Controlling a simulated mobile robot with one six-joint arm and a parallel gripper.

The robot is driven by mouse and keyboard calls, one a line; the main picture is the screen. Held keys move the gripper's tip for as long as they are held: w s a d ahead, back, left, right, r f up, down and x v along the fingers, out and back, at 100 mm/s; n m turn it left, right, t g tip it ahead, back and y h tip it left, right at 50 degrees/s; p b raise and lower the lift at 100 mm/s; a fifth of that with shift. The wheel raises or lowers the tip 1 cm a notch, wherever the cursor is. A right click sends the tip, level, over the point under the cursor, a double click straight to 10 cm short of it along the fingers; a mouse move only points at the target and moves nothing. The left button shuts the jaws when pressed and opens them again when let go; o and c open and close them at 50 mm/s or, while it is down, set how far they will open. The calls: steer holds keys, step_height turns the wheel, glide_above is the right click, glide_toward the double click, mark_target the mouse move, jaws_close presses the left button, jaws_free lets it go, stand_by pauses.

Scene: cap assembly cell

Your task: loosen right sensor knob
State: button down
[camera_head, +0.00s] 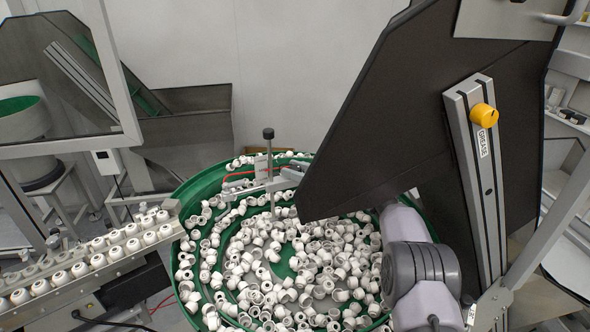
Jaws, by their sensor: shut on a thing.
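A yellow knob (484,115) sits on an upright aluminium profile (478,180) at the right. A black knob (268,133) tops a thin rod that rises from a metal sensor bracket (268,184) at the back of the green bowl (205,188). I cannot tell whether either of these is the right sensor knob. My gripper does not show; the panel hides the arm's end.
White caps (285,262) fill the bowl. A conveyor (100,260) with rows of caps runs at the lower left. A mirror-like framed panel (60,80) stands at the upper left. The wide black panel blocks the view right of the bowl.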

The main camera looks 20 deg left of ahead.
steer(key=c, duration=1)
jaws_free()
steer(key=shift+a+r, duration=0.1)
steer(key=s+d+p, duration=0.1)
steer(key=d, duration=0.6)
steer(key=shift+d, duration=0.25)
